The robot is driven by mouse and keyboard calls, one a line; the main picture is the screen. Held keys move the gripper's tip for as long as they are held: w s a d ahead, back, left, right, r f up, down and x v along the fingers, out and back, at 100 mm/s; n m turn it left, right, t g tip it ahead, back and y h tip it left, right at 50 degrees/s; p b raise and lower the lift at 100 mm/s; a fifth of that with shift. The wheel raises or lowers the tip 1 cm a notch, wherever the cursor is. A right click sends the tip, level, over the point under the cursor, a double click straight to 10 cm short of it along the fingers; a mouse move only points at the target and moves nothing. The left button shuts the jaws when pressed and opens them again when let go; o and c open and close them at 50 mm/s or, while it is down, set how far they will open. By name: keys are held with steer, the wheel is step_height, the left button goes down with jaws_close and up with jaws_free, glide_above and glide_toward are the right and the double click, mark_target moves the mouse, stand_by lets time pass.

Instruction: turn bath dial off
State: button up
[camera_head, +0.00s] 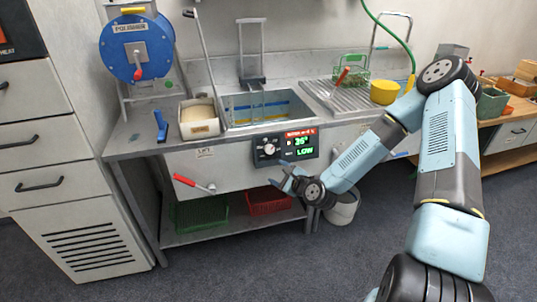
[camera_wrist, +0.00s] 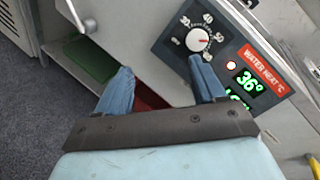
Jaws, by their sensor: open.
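The bath dial (camera_head: 269,149) is a small pale knob on a dark control panel (camera_head: 284,157) on the front of the sink bench. In the wrist view the dial (camera_wrist: 198,40) has a red pointer mark and a scale with numbers around it. The display (camera_wrist: 248,84) beside it reads 36° in green, and the head view shows LOW under it. My gripper (camera_head: 287,180) is open and empty, just below the panel. In the wrist view my gripper (camera_wrist: 164,78) has its right finger just below the dial, apart from it as far as I can tell.
A red-handled lever (camera_head: 188,181) sits on the bench front, left of the panel. The water bath (camera_head: 265,122) is above. Green (camera_head: 202,210) and red (camera_head: 268,203) crates stand on the shelf below. A white bucket (camera_head: 343,210) is beneath the bench.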

steer(key=m+t+h, duration=0.1)
steer(key=m+t, duration=0.2)
steer(key=m, duration=0.3)
steer(key=m+t+h, duration=0.2)
steer(key=m, duration=0.3)
glide_toward(270, 151)
steer(key=x, duration=0.8)
steer(key=shift+w, duration=0.15)
steer(key=shift+c, duration=0.3)
